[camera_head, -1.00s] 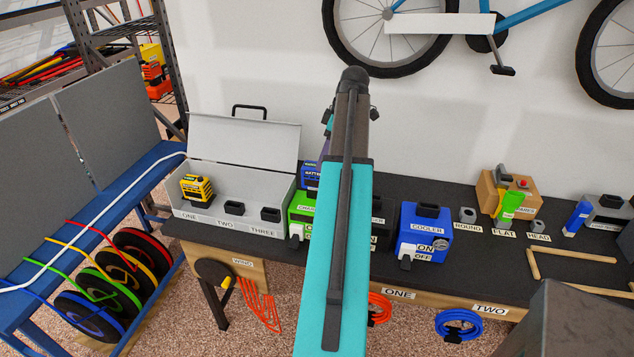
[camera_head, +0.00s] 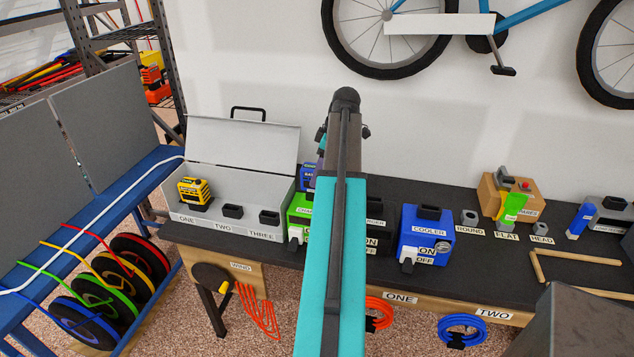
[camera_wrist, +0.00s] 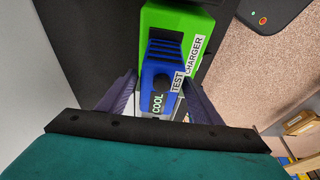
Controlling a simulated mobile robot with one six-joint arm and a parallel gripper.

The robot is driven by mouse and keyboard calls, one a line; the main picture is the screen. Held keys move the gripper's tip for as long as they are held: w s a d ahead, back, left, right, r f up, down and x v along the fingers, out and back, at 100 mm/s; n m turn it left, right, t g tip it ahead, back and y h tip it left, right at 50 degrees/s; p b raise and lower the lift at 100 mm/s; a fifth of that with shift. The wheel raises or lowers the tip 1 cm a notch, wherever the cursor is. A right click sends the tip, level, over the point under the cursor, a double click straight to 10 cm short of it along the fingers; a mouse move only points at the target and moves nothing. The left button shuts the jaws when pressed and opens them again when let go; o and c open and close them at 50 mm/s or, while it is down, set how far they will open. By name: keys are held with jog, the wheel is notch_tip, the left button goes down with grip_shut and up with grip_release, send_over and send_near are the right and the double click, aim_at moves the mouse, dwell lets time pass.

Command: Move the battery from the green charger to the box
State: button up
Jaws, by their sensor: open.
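A blue battery (camera_wrist: 161,76) sits in the green charger (camera_wrist: 158,19) in the wrist view. My gripper (camera_wrist: 160,78) is open, with one purple finger on each side of the battery. I cannot tell whether the fingers touch it. In the head view, the battery (camera_head: 307,174) and green charger (camera_head: 297,211) are partly hidden behind my arm, as is most of my gripper. The grey box (camera_head: 255,230) stands left of the charger with its lid up. It has places labelled ONE, TWO and THREE. A yellow battery (camera_head: 195,194) stands at ONE; TWO and THREE hold no battery.
A black charger (camera_head: 376,238) and a blue cooler box (camera_head: 424,235) stand right of the green charger. The box's raised lid (camera_head: 243,145) stands near the wall. A blue rack (camera_head: 128,200) is left of the bench.

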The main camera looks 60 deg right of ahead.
jog(key=shift+c, duration=0.2)
grip_shut()
jog(key=shift+r+p, duration=0.45)
jog(key=shift+r, duration=0.3)
dwell(1.1)
jog(key=shift+r+p, duration=1.1)
jog(key=shift+r, duration=0.85)
jog(key=shift+r, duration=0.1)
